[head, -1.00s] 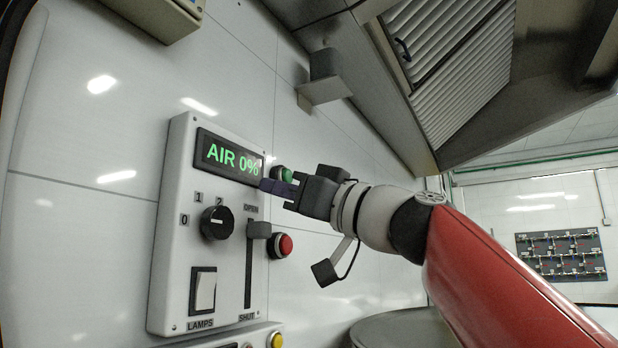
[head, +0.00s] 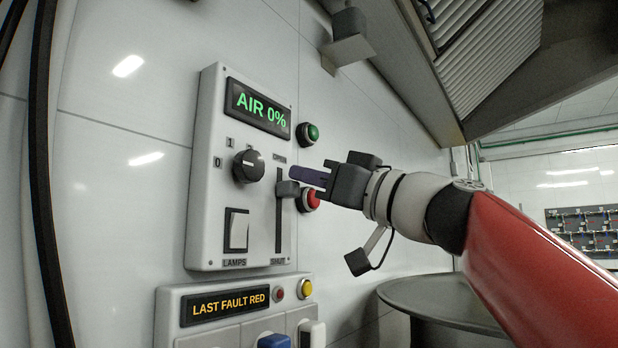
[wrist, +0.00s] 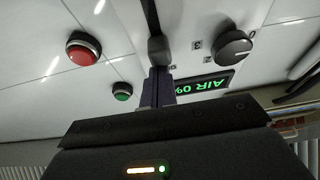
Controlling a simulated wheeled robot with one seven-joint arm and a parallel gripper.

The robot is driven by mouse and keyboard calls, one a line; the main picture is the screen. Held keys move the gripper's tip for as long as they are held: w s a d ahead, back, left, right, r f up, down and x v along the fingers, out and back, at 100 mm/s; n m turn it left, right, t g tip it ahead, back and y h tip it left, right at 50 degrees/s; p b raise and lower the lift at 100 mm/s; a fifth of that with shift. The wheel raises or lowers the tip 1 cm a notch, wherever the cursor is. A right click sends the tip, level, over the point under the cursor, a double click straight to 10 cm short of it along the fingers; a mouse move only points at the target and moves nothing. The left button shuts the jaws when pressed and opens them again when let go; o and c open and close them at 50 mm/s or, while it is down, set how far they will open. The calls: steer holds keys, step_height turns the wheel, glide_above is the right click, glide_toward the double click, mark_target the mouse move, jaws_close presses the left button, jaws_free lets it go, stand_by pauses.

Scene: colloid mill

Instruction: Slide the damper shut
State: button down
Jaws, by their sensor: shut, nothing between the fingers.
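The damper slider is a grey knob (head: 287,188) on a dark vertical slot (head: 279,225) marked OPEN at the top and SHUT at the bottom. The knob stands near the OPEN end. The slot is on a white panel (head: 203,200) whose display (head: 257,107) reads AIR 0%. My gripper (head: 297,174) is shut and empty, its fingertips just above and right of the knob in the head view. In the wrist view the shut fingers (wrist: 157,72) point at the knob (wrist: 157,48), very close to it. I cannot tell whether they touch.
A black rotary dial (head: 248,166) and a LAMPS switch (head: 236,231) sit left of the slot. Green (head: 308,132) and red (head: 311,199) buttons are on the wall to the right. A lower panel (head: 170,306) reads LAST FAULT RED.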

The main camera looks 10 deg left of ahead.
mark_target(282, 223)
step_height(282, 223, down, 8)
steer(key=b, duration=0.7)
steer(key=shift+b, duration=0.3)
steer(key=shift+w, duration=0.1)
